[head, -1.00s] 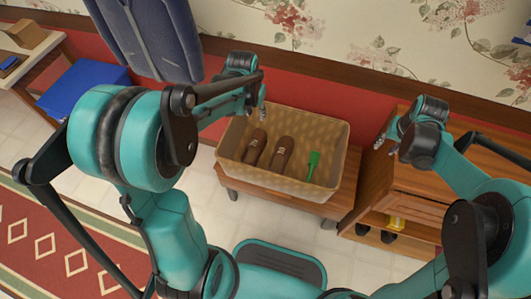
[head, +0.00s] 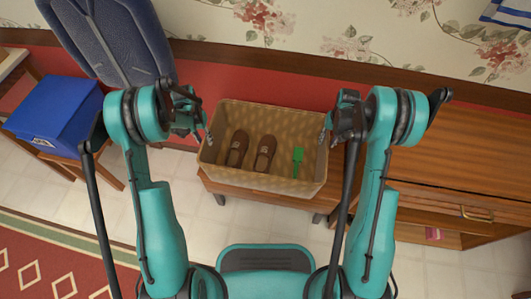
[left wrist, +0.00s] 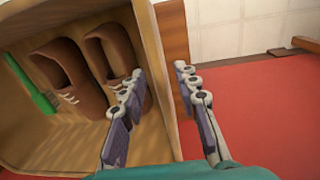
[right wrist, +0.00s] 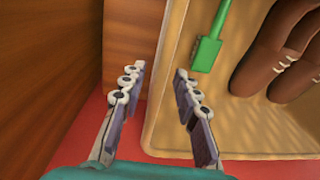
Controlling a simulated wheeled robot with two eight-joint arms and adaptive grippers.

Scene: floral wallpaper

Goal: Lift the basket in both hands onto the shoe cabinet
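A tan woven basket (head: 222,181) stands on a low wooden bench, with a pair of brown shoes (head: 265,152) and a green brush (head: 298,160) inside. My left gripper (head: 205,132) is at the basket's left side; in the left wrist view its open fingers (left wrist: 160,88) lie either side of the basket's wall. My right gripper (head: 328,130) is at the right side; in the right wrist view its open fingers (right wrist: 158,88) also lie either side of the wall. Whether any finger touches the wall is unclear. The wooden shoe cabinet (head: 450,155) stands to the right.
The low bench (head: 285,201) is under the basket. A patterned rug (head: 40,260) lies at the lower left. The pale floor in front is clear.

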